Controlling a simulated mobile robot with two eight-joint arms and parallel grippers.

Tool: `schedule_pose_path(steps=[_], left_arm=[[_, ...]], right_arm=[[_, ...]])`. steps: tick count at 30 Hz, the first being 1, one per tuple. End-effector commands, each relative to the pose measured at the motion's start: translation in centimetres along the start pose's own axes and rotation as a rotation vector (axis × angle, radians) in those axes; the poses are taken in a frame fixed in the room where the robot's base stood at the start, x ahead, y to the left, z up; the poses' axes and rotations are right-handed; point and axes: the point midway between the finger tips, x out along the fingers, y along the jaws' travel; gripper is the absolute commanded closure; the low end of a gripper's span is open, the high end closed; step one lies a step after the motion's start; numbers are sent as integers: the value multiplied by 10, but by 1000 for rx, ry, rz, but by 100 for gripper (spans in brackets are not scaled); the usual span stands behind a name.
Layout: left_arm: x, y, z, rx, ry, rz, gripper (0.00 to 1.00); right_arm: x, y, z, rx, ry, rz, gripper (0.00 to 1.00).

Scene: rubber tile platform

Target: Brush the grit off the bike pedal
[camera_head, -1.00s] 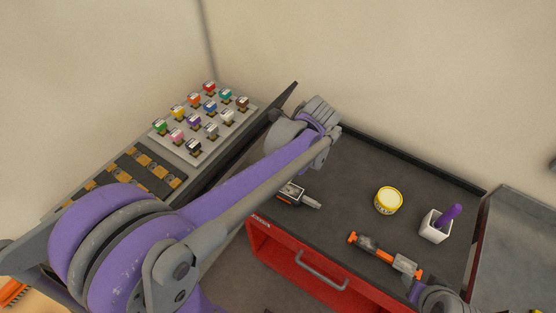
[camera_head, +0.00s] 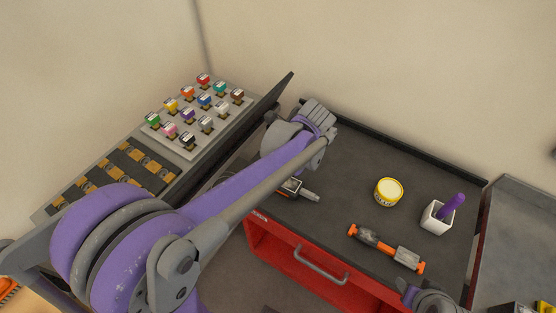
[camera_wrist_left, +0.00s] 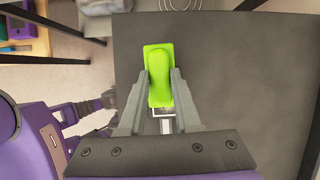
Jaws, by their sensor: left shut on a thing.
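A lime-green brush (camera_wrist_left: 158,70) is between the fingers of my left gripper (camera_wrist_left: 160,82) in the left wrist view. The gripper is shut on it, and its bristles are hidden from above. A small silver piece (camera_wrist_left: 166,124) shows between the fingers below it, probably part of the pedal. In the head view, the pedal (camera_head: 298,190), a dark block with a silver spindle pointing right, lies on the cart's dark top, partly covered by my left arm. The left gripper and brush are hidden there behind my arm. Only a link of my right arm shows at the lower right.
The cart top (camera_head: 345,205) also holds a yellow tub (camera_head: 388,192), an orange-and-grey tool (camera_head: 385,248) and a white cup (camera_head: 436,219) with a purple handle in it. A panel of coloured knobs (camera_head: 195,125) stands at left. A grey surface (camera_head: 520,240) adjoins at right.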

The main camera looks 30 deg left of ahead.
Motion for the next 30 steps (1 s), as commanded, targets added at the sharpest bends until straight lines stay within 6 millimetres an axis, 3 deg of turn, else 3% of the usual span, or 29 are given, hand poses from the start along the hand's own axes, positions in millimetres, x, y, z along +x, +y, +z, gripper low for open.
schedule_pose_path(steps=[21,30], left_arm=[[16,0,-7,0,0,0,100],[9,0,-21,3,1,-1,100]], right_arm=[[11,0,11,0,-9,0,50],[11,0,11,0,-9,0,50]])
